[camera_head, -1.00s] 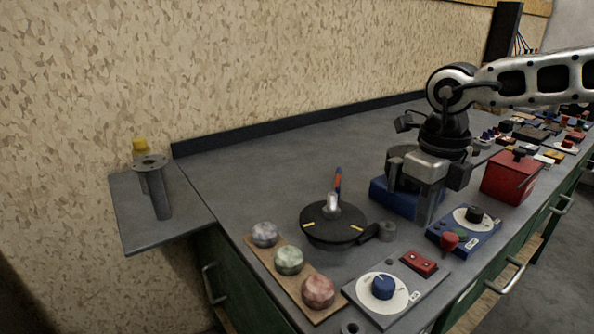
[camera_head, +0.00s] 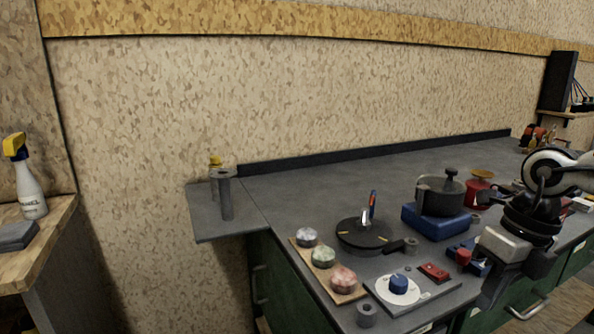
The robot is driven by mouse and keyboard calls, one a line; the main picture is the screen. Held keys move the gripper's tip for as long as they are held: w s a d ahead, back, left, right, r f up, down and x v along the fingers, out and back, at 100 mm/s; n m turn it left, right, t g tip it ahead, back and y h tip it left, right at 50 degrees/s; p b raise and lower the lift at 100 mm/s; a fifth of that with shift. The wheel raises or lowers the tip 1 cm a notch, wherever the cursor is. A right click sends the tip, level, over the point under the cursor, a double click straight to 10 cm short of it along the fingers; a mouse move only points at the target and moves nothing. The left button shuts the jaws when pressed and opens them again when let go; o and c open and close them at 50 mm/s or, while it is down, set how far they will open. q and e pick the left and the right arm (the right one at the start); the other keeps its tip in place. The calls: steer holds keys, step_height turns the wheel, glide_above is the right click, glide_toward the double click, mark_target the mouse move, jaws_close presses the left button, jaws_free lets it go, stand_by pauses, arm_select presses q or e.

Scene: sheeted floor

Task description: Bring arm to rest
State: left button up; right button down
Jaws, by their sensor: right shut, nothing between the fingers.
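My right gripper (camera_head: 492,296) is at the right of the head view, pointing down at the front edge of the grey worktop (camera_head: 310,190). It is shut with nothing in it. My right arm comes in from the right edge, and its wrist covers part of the controls behind it. My left gripper is not in view.
A dark pot (camera_head: 440,196) stands on a blue block (camera_head: 433,222). A spray bottle (camera_head: 30,184) stands far left.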

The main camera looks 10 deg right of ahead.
steer(key=s+a+f+m+t+p, duration=0.1)
steer(key=s+a+f+m+t, duration=0.15)
steer(key=f+m+t, duration=0.55)
steer(key=s+a+f+m+t+y+p, duration=0.1)
steer(key=a+f+m, duration=0.35)
steer(key=m, duration=0.75)
steer(key=s+a+f+m+t+p, duration=0.1)
steer(key=s+a+f+m+t, duration=0.15)
steer(key=f+m+t, duration=0.55)
steer(key=s+a+f+m+g, duration=0.2)
steer(key=s+a+m+g, duration=0.1)
steer(key=a+m+g, duration=0.3)
steer(key=a+m, duration=0.2)
steer(key=a, duration=0.2)
steer(key=shift+s+f+g, duration=0.15)
steer(key=shift+f+g, duration=0.05)
steer(key=shift+g, duration=0.1)
